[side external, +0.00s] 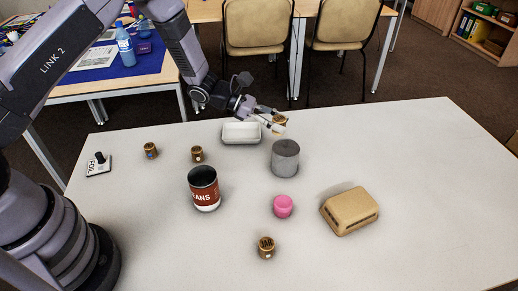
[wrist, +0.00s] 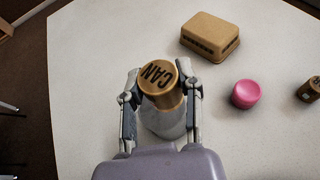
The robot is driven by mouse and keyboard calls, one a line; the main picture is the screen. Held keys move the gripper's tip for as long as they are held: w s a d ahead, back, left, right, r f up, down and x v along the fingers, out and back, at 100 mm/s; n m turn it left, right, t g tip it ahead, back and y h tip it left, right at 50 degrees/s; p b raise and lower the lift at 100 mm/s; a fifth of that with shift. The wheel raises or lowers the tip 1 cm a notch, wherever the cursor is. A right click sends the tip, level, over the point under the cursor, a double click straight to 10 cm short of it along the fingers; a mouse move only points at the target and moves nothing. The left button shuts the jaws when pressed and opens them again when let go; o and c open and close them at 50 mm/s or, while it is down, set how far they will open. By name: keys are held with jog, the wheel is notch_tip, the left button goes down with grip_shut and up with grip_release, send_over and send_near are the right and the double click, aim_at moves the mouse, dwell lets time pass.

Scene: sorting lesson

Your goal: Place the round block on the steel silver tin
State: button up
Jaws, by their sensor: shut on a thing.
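My gripper (side external: 277,119) is shut on a round wooden block (wrist: 158,74), held between its two fingers. The steel silver tin (side external: 285,160) stands upright on the white table, nearer the side camera than the gripper. The block is above the table and apart from the tin in the side view. A grey surface behind the block in the wrist view looks like the tin, partly hidden by the block and fingers.
A white tray (side external: 241,140) stands left of the tin. A beans can (side external: 204,190), a pink round object (side external: 283,206), a tan box (side external: 350,211), a foil-labelled stamp (side external: 98,165) and similar small round blocks (side external: 266,247) are spread around. The table's right side is clear.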

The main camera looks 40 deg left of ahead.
aim_at(286, 148)
jog(key=w+f, duration=0.1)
jog(key=w+d+f, duration=0.1)
jog(key=f, duration=0.1)
jog(key=shift+w+f, duration=0.15)
jog(key=shift+w, duration=0.15)
jog(key=shift+w+f, duration=0.1)
jog(key=shift+f, duration=1.5)
jog(key=shift+f, duration=0.15)
jog(key=o, duration=0.9)
jog(key=shift+c, duration=0.2)
